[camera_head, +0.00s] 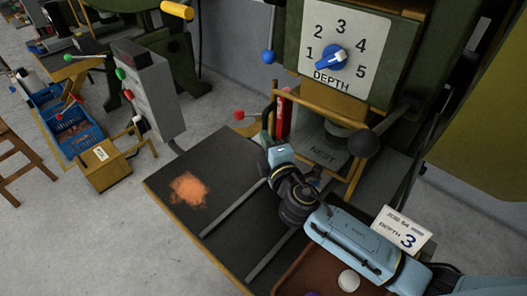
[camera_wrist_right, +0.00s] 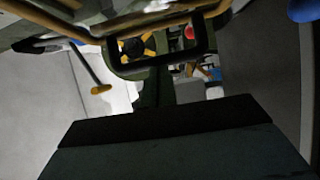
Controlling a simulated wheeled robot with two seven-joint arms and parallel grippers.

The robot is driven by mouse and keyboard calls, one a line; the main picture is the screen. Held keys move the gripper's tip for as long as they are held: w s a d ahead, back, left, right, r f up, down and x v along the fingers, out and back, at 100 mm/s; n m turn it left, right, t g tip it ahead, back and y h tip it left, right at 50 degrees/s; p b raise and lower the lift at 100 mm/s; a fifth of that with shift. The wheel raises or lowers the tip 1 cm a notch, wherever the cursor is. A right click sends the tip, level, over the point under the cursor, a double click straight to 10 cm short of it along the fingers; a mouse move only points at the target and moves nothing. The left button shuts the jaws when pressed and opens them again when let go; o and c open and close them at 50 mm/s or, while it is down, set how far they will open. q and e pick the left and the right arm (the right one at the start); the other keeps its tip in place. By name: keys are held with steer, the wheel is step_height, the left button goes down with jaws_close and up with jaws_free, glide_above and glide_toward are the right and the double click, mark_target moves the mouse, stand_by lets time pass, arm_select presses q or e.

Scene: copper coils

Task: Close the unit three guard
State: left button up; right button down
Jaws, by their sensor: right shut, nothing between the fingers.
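The guard (camera_head: 318,109) is a yellow bar frame on the green machine. Its bars run across in front of the press head and down beside the grey block marked NEST (camera_head: 322,150). I cannot tell whether it is fully closed, and no unit number shows. My right gripper (camera_head: 270,145) is at the left side of the guard, low over the black table; contact is unclear. In the right wrist view, yellow bars (camera_wrist_right: 165,18) cross the top, close to my shut, empty right gripper (camera_wrist_right: 160,45). My left gripper is not in view.
A dial plate (camera_head: 318,25) with a blue knob is above the guard. A black ball handle (camera_head: 364,144) is at its right. The black table (camera_head: 212,165) carries two rails and an orange patch. A brown tray (camera_head: 300,277) and a DEPTH 3 card (camera_head: 402,230) are near my arm.

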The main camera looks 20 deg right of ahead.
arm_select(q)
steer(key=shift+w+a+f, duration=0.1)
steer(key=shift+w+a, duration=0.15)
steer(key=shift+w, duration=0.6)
arm_select(e)
steer(key=shift+w+d+m+h, duration=0.35)
steer(key=shift+w+h, duration=0.2)
steer(key=shift+w+d+m+h, duration=0.35)
steer(key=shift+w+h, duration=0.15)
steer(key=shift+h, duration=0.05)
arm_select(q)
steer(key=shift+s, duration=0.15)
arm_select(e)
steer(key=shift+r, duration=0.1)
